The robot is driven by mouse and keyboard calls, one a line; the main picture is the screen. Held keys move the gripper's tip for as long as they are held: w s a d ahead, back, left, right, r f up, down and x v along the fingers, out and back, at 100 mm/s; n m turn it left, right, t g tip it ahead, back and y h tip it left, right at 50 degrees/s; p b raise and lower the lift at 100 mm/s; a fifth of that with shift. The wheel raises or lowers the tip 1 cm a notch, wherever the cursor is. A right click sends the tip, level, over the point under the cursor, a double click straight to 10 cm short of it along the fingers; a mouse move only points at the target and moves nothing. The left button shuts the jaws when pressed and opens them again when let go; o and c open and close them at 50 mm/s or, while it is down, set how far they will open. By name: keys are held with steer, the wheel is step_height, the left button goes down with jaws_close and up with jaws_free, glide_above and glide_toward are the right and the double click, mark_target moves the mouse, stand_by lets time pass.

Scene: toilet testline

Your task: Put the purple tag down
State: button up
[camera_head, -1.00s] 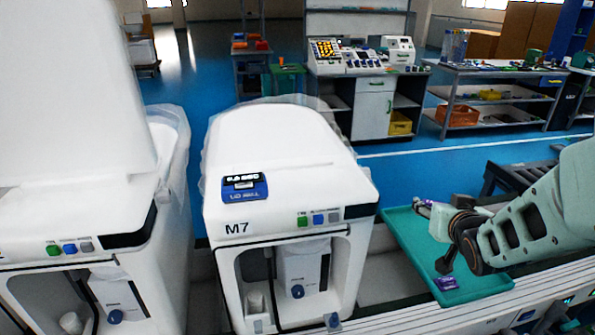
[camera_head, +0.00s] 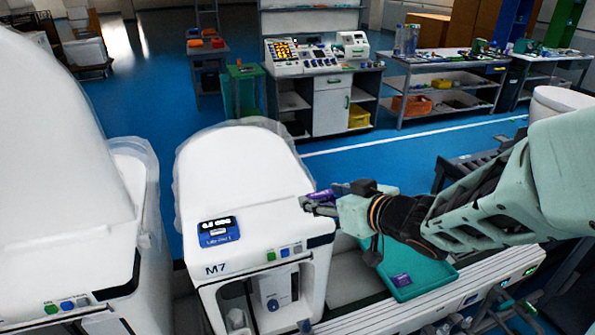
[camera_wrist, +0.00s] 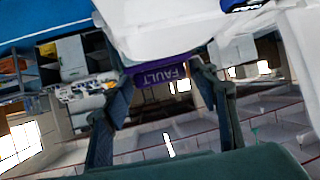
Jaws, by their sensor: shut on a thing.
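My gripper (camera_head: 322,203) is shut on a purple tag (camera_head: 322,194). In the wrist view the tag (camera_wrist: 160,75) sits between my fingertips (camera_wrist: 158,82) and bears the word FAULT, upside down. In the head view my gripper holds it at the right edge of the white toilet unit marked M7 (camera_head: 250,175). I cannot tell whether the tag touches the unit. Another purple tag (camera_head: 401,280) lies on the teal tray (camera_head: 425,272), below my arm.
A blue label holder (camera_head: 218,232) is on the left front of the M7 unit's top. Another white unit (camera_head: 60,200) stands at the left. The top of M7 is otherwise mostly clear. Benches (camera_head: 320,80) stand far behind across the blue floor.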

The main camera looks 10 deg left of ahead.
steer(key=w+a+f+b, duration=0.2)
steer(key=a+f, duration=0.2)
steer(key=a, duration=0.4)
glide_above(275, 228)
steer(key=d, duration=0.1)
step_height(275, 228, down, 5)
steer(key=shift+s+r+b, duration=0.15)
steer(key=shift+r+b, duration=0.05)
steer(key=shift+b, duration=0.25)
steer(key=shift+a+f, duration=0.3)
steer(key=f, duration=0.2)
steer(key=shift+a+f, duration=0.2)
steer(key=shift+f, duration=0.2)
steer(key=shift+f+p, duration=0.3)
steer(key=shift+f, duration=0.05)
steer(key=shift+f, duration=0.2)
steer(key=o, duration=1)
steer(key=shift+r, duration=0.1)
steer(key=shift+c, duration=0.2)
steer(key=shift+r, duration=0.1)
